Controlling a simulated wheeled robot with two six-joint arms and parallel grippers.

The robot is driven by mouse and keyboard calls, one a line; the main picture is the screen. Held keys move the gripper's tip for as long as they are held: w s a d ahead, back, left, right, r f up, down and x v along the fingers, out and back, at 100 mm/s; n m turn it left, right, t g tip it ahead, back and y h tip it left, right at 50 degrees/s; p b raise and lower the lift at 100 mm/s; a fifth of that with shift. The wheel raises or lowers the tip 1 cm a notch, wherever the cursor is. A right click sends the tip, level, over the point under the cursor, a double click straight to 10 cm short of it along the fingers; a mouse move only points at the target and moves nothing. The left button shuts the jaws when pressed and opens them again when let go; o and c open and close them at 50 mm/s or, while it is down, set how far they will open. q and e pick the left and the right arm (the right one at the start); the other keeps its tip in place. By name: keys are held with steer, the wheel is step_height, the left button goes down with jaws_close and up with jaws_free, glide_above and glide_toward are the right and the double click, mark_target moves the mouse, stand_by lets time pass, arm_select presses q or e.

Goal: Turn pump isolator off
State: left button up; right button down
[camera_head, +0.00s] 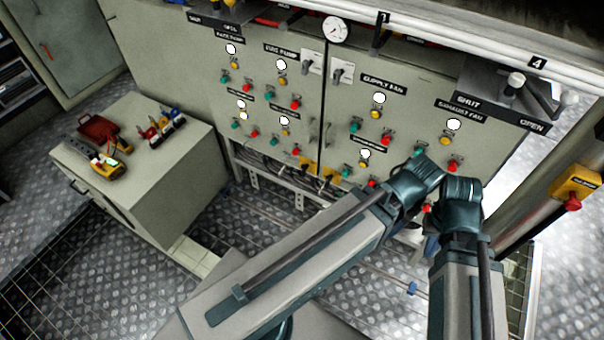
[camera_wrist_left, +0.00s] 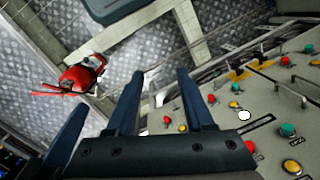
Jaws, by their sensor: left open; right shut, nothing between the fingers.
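The grey control panel (camera_head: 400,100) fills the middle and right of the head view. It carries labelled rows of lamps and coloured buttons. A fire pump label (camera_head: 281,50) can be read. Two light switch plates (camera_head: 312,65) (camera_head: 342,73) flank the panel seam. A yellow box with a red knob (camera_head: 573,205) is at the far right. I cannot tell which part is the pump isolator. My left gripper (camera_wrist_left: 157,95) is open and empty in the left wrist view, with the panel to its right (camera_wrist_left: 230,155). My right gripper's fingers do not show.
A low cabinet (camera_head: 170,180) stands left of the panel, with a yellow meter (camera_head: 110,170) and small tools on top. My bent arm crosses before the panel's lower right. A red object (camera_wrist_left: 80,77) shows in the left wrist view. Metal floor (camera_head: 70,235) is bare at left.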

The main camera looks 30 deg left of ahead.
arm_select(q)
steer(key=w+a+f+t+h+b, duration=0.3)
steer(key=w+f+b, duration=0.4)
steer(key=f+b, duration=0.6)
steer(key=n+t+y+b, duration=0.4)
steer(key=t+b, duration=0.7)
steer(key=b, duration=2.6)
glide_toward(302, 171)
steer(key=shift+n+h, duration=0.3)
steer(key=shift+h, duration=0.2)
steer(key=b+x, duration=0.1)
steer(key=x, duration=0.2)
steer(key=b+x, duration=0.2)
steer(key=x, duration=0.2)
steer(key=b+x, duration=0.2)
steer(key=x, duration=0.2)
steer(key=shift+w+a+r, duration=0.1)
steer(key=shift+a, duration=0.3)
jaws_close()
